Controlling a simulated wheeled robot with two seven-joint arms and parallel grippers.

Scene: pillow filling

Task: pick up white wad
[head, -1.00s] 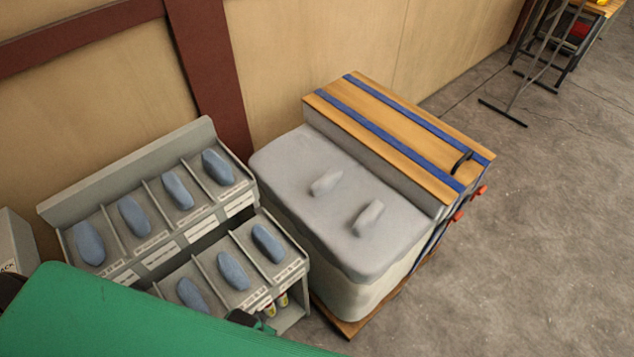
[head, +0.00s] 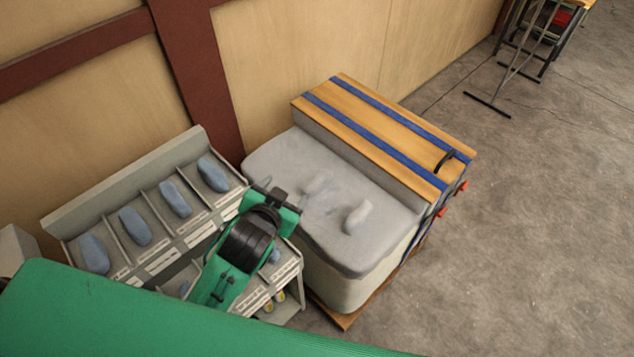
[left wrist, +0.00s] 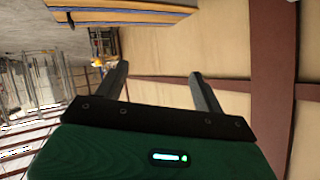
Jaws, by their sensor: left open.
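Two whitish-grey wads lie on top of the grey padded bin. One wad (head: 357,217) is nearer the front right; the other wad (head: 318,184) is further back and left. My left gripper (head: 274,200) is over the right end of the shelf rack, beside the bin's left edge, apart from both wads. In the left wrist view its two fingers (left wrist: 160,85) are spread wide with nothing between them. The wads do not show in the left wrist view. My right gripper is not in view.
The grey bin (head: 375,260) has a wooden lid part (head: 380,130) with blue straps at its back. A grey rack (head: 195,225) with blue wads in compartments stands left of it. Open concrete floor lies to the right.

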